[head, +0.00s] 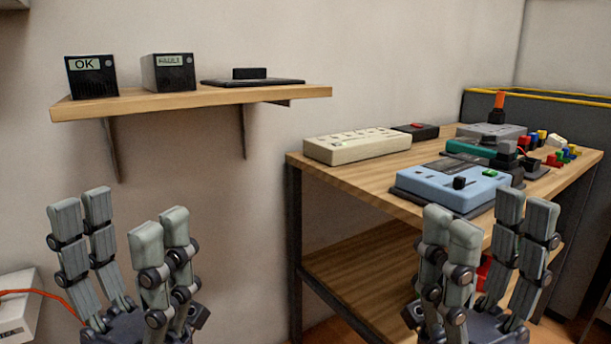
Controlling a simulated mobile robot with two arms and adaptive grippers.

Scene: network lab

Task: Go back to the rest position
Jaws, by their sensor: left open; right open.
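My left gripper (121,232) is at the lower left, fingers pointing up and spread apart. It is open and empty, in front of the wall and below the wall shelf. My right gripper (487,232) is at the lower right, also open and empty with its fingers up. It stands in front of the workbench (350,181) and hides part of its front edge and lower shelf. Neither gripper is seen holding anything.
A wall shelf (200,101) carries a black "OK" box (91,77), a "FAULT" box (168,72) and a flat black device (252,79). The workbench holds a beige box (357,146), a light blue device (453,188) and several coloured parts. A white box (18,310) with a red cable stands lower left.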

